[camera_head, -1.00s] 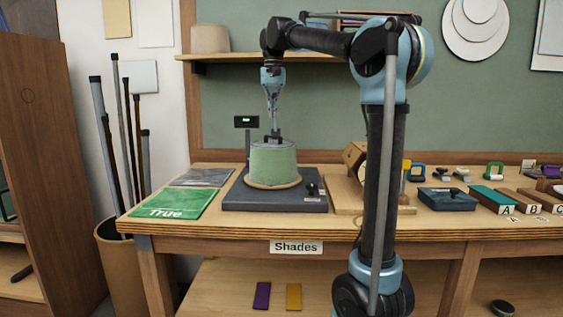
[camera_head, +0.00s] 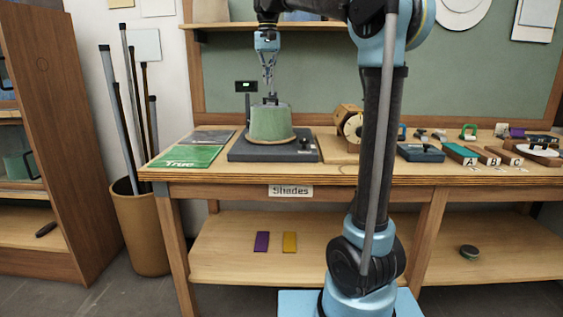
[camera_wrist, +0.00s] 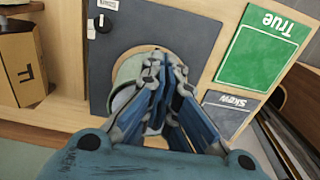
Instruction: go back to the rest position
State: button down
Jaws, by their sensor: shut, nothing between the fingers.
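My gripper (camera_head: 268,84) hangs pointing down above the workbench (camera_head: 215,173) in the head view, with its fingers closed together and empty. Below it a green lampshade (camera_head: 270,124) stands upright on a dark grey plate (camera_head: 238,152). In the wrist view my gripper (camera_wrist: 158,100) covers much of the shade (camera_wrist: 128,72), whose pale rim shows around the fingers. The dark plate (camera_wrist: 115,55) shows there too. The gripper looks apart from the shade.
A green "True" mat (camera_head: 187,156) lies left of the plate. A small display (camera_head: 246,87) stands behind it. A wooden fixture (camera_head: 347,122), a blue box (camera_head: 421,153) and lettered blocks (camera_head: 492,156) are at right. A shelf (camera_head: 300,24) runs above. A bin of rods (camera_head: 140,228) stands at left.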

jog(key=s+d+f, duration=0.6)
jog(key=d+f, duration=0.1)
jog(key=d, duration=0.2)
jog(key=s+d+f, duration=0.5)
jog(key=s+f, duration=0.3)
jog(key=f, duration=0.3)
jog(key=s+d+f+t, duration=0.1)
jog(key=s+d+f, duration=0.4)
jog(key=s+f, duration=0.4)
jog(key=s+d+f+t, duration=0.1)
jog(key=s+d+f, duration=0.3)
jog(key=s+f, duration=0.4)
notch_tip(320, 180, down, 7)
jog(key=shift+s+d+f+n, duration=0.1)
jog(key=shift+s+d+n, duration=0.05)
jog(key=shift+d+n, duration=0.2)
jog(key=shift+w+f, duration=0.2)
jog(key=shift+w, duration=0.25)
